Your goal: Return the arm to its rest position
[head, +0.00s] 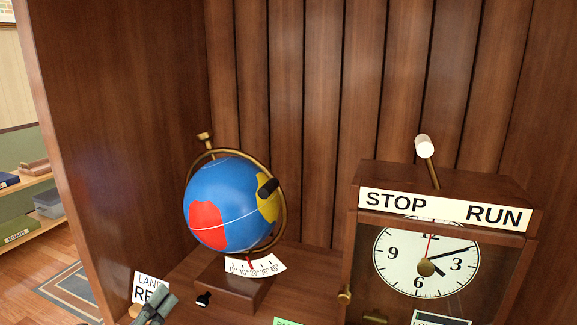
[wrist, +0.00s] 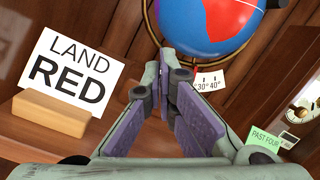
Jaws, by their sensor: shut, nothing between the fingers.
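My gripper (wrist: 166,85) is shut and empty in the wrist view, its two fingertips close together. In the head view my gripper (head: 155,302) shows only partly at the bottom edge, left of the globe's base. It is in front of the LAND RED card (head: 146,287), which also shows in the wrist view (wrist: 70,73) in a wooden holder (wrist: 52,112), left of the fingers. The blue globe (head: 232,203) with red and yellow land stands behind and to the right, apart from the fingers. The rest of my arm is hidden.
A wooden clock (head: 427,262) stands at right, with a STOP/RUN label (head: 445,208) and a white-knobbed lever (head: 425,148). A degree scale (head: 255,265) is on the globe's base. A green card (wrist: 265,139) sits right of my gripper. Panelled walls enclose the back and left.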

